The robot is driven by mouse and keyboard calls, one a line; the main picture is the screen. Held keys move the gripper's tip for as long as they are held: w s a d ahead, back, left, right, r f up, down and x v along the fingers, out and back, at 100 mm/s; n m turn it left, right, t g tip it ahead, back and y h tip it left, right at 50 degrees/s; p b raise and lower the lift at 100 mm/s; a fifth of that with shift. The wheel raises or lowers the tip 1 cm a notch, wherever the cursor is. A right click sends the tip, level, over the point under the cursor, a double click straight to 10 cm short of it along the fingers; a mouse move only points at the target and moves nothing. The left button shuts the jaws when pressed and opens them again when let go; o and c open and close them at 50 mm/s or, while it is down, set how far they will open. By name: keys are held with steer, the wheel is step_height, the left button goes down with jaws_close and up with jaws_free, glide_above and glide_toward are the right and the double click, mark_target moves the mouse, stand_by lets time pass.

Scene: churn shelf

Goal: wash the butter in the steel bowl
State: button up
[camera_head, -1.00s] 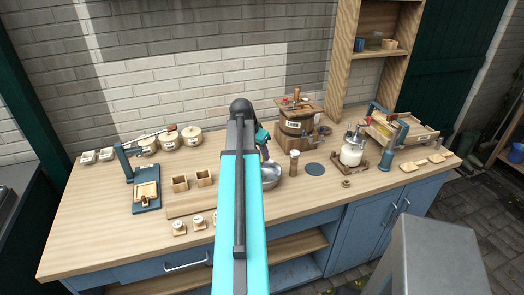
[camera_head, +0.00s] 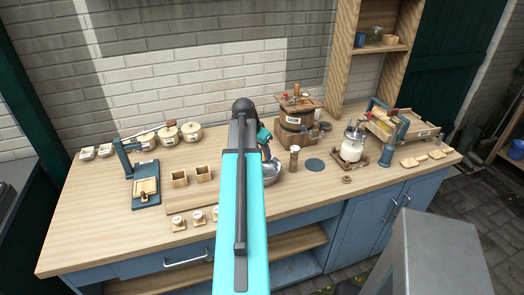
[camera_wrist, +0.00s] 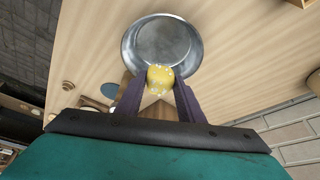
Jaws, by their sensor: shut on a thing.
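The steel bowl (camera_wrist: 184,43) is round, shiny and looks empty in the wrist view. Its right part shows in the head view (camera_head: 272,173), just right of my arm. My gripper (camera_wrist: 160,88) is shut on a yellow lump of butter (camera_wrist: 160,76) with pale specks. The butter overlaps the bowl's near rim in the wrist view; I cannot tell how high it is or whether it touches the rim. In the head view my arm hides the butter, the fingertips and the left part of the bowl.
A wooden churn (camera_head: 294,128) stands behind the bowl, and a small wooden cylinder (camera_head: 294,158) stands right of it. A glass jar (camera_head: 352,148) is further right. The worktop's front left (camera_head: 110,235) is clear.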

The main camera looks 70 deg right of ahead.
steer(key=shift+f+b, duration=2.45)
steer(key=shift+f, duration=2.15)
steer(key=shift+w+a, duration=0.2)
steer(key=shift+w, duration=0.05)
steer(key=shift+s+d, duration=0.2)
steer(key=shift+s, duration=0.05)
steer(key=shift+r+p, duration=2.15)
steer(key=shift+r, duration=1.6)
steer(key=shift+r+p, duration=1.1)
steer(key=shift+r, duration=0.9)
